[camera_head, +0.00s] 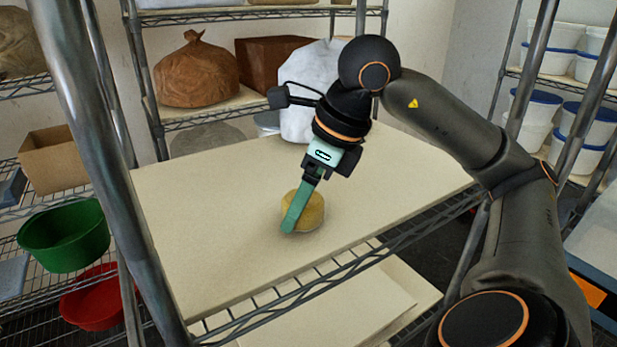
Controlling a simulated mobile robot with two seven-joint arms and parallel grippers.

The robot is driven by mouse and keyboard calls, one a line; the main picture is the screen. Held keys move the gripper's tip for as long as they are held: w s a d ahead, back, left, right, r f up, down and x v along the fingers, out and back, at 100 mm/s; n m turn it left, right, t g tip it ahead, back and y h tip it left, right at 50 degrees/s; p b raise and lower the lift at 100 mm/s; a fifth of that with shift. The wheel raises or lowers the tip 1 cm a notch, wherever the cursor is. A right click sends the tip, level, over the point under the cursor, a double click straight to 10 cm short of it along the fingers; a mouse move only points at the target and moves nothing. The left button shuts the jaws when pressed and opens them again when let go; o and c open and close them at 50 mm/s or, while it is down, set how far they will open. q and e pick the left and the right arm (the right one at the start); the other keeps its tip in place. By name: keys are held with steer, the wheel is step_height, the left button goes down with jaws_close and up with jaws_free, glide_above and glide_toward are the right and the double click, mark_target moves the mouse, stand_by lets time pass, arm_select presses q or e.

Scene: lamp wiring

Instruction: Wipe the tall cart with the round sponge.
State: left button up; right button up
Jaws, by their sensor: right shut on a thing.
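The round sponge (313,214) is a yellow disc on the pale top board of the cart (205,235), a wire-shelf frame with grey metal posts. My right gripper (296,214), with green fingers, points down from above and is shut on the sponge. One finger lies across the near left side of the sponge; the other finger is hidden. My left gripper does not show.
A metal post (118,170) of the cart rises at the left. Behind stand shelves with a brown bag (196,72) and a white bag (300,115). Green (63,240) and red bowls (92,300) sit at the left. The board left of the sponge is clear.

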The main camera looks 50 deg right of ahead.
mark_target(280, 205)
steer(key=shift+w+d, duration=0.1)
steer(key=shift+w, duration=0.2)
steer(key=shift+w+d+r+p, duration=0.1)
steer(key=shift+w+d+p, duration=0.1)
steer(key=shift+w+p, duration=0.4)
steer(key=shift+w+d+p, duration=0.15)
steer(key=shift+w+p, duration=0.45)
steer(key=shift+w+d+f, duration=0.15)
steer(key=shift+w+f, duration=0.1)
steer(key=shift+w, duration=0.2)
step_height(280, 205, up, 6)
steer(key=p, duration=0.6)
